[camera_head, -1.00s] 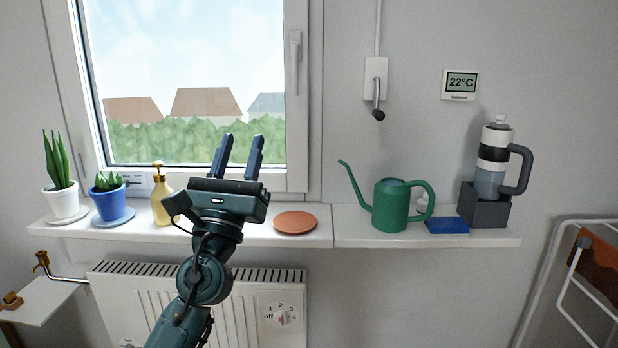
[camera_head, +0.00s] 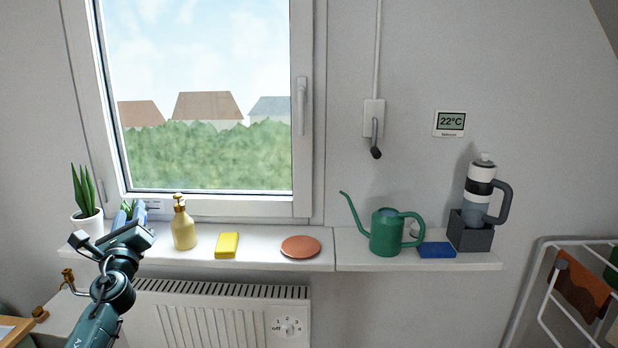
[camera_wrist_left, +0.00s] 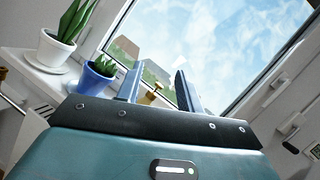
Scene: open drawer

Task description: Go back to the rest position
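My left gripper (camera_head: 131,214) is at the left in the head view, in front of the left end of the windowsill. In the left wrist view its two fingers (camera_wrist_left: 157,88) stand apart with nothing between them, so it is open and empty. In the head view it hides most of the blue plant pot, which shows in the left wrist view (camera_wrist_left: 97,79). My right gripper is in neither view.
A radiator (camera_head: 190,318) is below.

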